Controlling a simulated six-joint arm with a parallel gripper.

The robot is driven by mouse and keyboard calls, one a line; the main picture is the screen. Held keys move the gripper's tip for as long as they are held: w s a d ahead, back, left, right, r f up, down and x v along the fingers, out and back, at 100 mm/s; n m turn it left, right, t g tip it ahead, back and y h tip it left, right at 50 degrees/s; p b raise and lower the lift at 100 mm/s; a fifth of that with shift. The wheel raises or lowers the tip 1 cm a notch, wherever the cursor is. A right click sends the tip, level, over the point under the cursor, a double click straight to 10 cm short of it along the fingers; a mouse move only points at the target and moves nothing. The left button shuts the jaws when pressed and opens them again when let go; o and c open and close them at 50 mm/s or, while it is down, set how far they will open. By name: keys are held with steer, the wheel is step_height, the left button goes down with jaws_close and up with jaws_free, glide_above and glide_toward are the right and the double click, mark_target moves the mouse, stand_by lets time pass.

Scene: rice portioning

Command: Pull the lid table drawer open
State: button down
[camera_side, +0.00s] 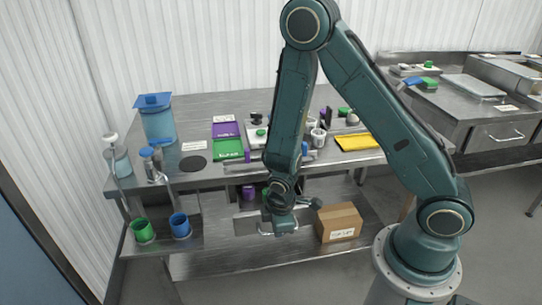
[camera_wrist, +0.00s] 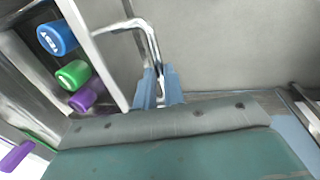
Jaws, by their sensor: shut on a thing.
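The lid table drawer stands pulled out under the table; its grey front (camera_side: 245,223) shows in the side view, partly hidden by my arm. In the wrist view, the drawer front's edge (camera_wrist: 104,52) and its metal bar handle (camera_wrist: 150,38) show. A blue lid (camera_wrist: 57,38), a green lid (camera_wrist: 73,74) and a purple lid (camera_wrist: 86,96) lie inside the drawer. My gripper (camera_wrist: 158,88) has its blue fingers shut on the handle's bar. In the side view my gripper (camera_side: 282,228) is low, in front of the drawer.
A cardboard box (camera_side: 339,222) stands on the lower shelf right of my gripper. Green (camera_side: 143,231) and blue (camera_side: 181,226) cups stand at the left. The tabletop (camera_side: 215,104) holds a blue-lidded container (camera_side: 158,121), coloured mats and small items. Floor in front is clear.

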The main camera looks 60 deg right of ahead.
steer(key=shift+s+a, duration=1.15)
steer(key=shift+a, duration=0.05)
steer(key=c, duration=1.5)
jaws_free()
steer(key=shift+r, duration=0.2)
steer(key=shift+s+a+r, duration=0.3)
steer(key=shift+r, duration=1.9)
steer(key=shift+s+a+r, duration=0.35)
steer(key=shift+r, duration=1.85)
steer(key=shift+s+a+r, duration=0.3)
steer(key=shift+r, duration=1.9)
